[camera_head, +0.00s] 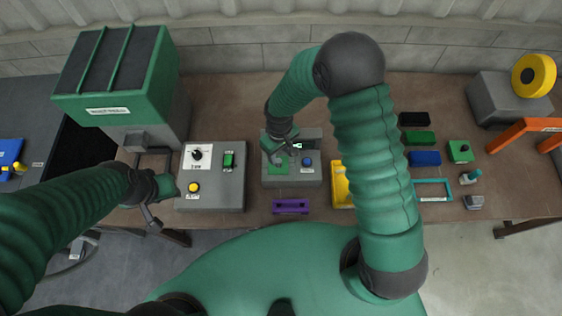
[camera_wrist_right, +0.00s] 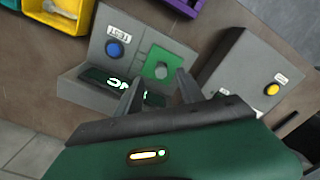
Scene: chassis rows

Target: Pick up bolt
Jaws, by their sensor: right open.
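I cannot make out a bolt for certain in either view. My right gripper (camera_head: 294,146) is over the grey test box in the head view. Its two fingers also show in the wrist view (camera_wrist_right: 157,86), open and apart with nothing between them. The grey test box (camera_head: 307,178) has a blue button and a green square part (camera_wrist_right: 160,66) with a round hole. A yellow bin (camera_head: 340,188) is partly hidden behind my right arm. A corner of the bin shows in the wrist view (camera_wrist_right: 73,24), with grey contents too cropped to identify. My left gripper (camera_head: 150,214) hangs near the table's front edge; its finger gap is unclear.
A grey control box (camera_head: 225,190) with a dial and yellow button stands left of the test box. A purple tray (camera_head: 291,206) lies at the front edge. A green machine (camera_head: 120,75) stands at the left. Small coloured blocks and a teal frame (camera_head: 433,181) lie right of my arm.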

